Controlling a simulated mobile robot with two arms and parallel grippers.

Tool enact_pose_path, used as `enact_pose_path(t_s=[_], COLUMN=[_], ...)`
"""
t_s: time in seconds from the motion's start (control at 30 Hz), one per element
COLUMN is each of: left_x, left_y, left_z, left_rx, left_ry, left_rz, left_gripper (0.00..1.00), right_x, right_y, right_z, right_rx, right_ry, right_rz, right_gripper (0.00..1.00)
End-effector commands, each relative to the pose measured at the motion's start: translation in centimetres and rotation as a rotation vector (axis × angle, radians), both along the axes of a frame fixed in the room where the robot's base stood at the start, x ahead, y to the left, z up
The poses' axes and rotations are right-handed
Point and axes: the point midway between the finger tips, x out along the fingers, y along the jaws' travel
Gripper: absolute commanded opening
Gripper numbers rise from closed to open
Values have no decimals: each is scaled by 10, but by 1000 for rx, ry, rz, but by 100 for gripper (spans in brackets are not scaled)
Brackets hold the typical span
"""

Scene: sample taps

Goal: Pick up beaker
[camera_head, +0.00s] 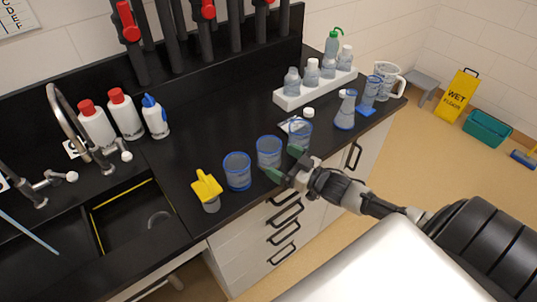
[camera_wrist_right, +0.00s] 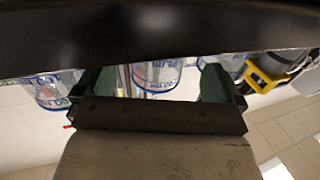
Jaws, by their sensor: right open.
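Three clear beakers with blue rims stand in a row on the black worktop: a left beaker (camera_head: 237,171), a middle beaker (camera_head: 268,150) and a right beaker (camera_head: 301,133). My right gripper (camera_head: 283,163) is open and empty at the front of the middle beaker. Its green fingertips point at that beaker, one to each side. In the right wrist view the middle beaker (camera_wrist_right: 155,76) shows between the two fingers of the gripper (camera_wrist_right: 158,86). I cannot tell how far it is between them. My left gripper is not in view.
A yellow-topped bottle (camera_head: 207,188) stands left of the beakers, near the sink (camera_head: 150,215). A flask (camera_head: 346,110), a white bottle rack (camera_head: 318,88) and a jug (camera_head: 385,80) stand to the right. The worktop behind the beakers is mostly clear.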

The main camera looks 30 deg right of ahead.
Motion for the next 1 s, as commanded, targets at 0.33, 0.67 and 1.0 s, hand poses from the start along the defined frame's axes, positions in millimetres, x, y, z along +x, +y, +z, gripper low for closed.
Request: enact_pose_path(t_s=[0.33, 0.67, 1.0], left_x=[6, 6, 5], left_y=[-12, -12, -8], left_z=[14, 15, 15], left_rx=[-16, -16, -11], left_ry=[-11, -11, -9], left_rz=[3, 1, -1], left_gripper=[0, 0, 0], right_x=[41, 49, 49], right_y=[14, 17, 17], right_z=[-2, -5, -5], right_rx=[2, -1, 0], right_ry=[-1, 2, 1], right_rz=[-1, -1, -1], right_gripper=[98, 98, 50])
